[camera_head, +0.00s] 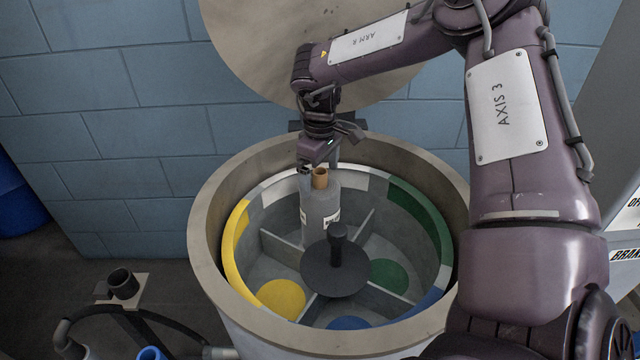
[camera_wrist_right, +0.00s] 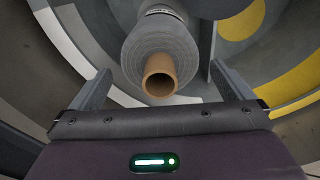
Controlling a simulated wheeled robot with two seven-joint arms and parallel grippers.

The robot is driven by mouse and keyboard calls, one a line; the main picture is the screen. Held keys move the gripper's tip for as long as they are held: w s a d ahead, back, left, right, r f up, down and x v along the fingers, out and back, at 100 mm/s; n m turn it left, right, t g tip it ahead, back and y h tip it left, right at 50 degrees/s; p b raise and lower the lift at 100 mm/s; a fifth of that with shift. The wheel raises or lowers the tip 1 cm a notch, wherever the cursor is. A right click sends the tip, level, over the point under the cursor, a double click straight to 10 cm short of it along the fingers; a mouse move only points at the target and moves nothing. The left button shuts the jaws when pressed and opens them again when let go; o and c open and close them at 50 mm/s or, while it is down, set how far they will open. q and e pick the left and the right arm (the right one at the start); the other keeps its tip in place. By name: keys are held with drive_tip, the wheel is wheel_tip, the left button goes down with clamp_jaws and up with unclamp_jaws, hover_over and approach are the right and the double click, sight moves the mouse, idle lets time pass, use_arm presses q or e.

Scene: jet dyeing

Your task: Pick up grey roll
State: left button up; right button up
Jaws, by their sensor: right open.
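The grey roll (camera_head: 318,211) stands upright in the back compartment of the round drum (camera_head: 205,237), with a brown core tube sticking out of its top. My right gripper (camera_head: 320,172) is above it, pointing down, with its fingers near the core. In the right wrist view the grey roll (camera_wrist_right: 160,55) lies ahead, between and beyond the two fingers of the open right gripper (camera_wrist_right: 165,90). I see no finger touching the roll. The lower part of the roll is partly hidden by the drum's dark central hub (camera_head: 335,268). My left gripper is not in view.
The drum is split by grey dividers into compartments marked white, yellow, blue and green. A yellow disc (camera_head: 282,298) and a green disc (camera_head: 388,275) show on compartment floors. A round metal lid (camera_head: 270,50) stands behind the drum. A black cup (camera_head: 123,284) is at lower left.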

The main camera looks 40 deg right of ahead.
sight(320, 183)
drive_tip(key=shift+f, duration=1.55)
drive_tip(key=shift+c, duration=0.4)
drive_tip(key=c, duration=1.5)
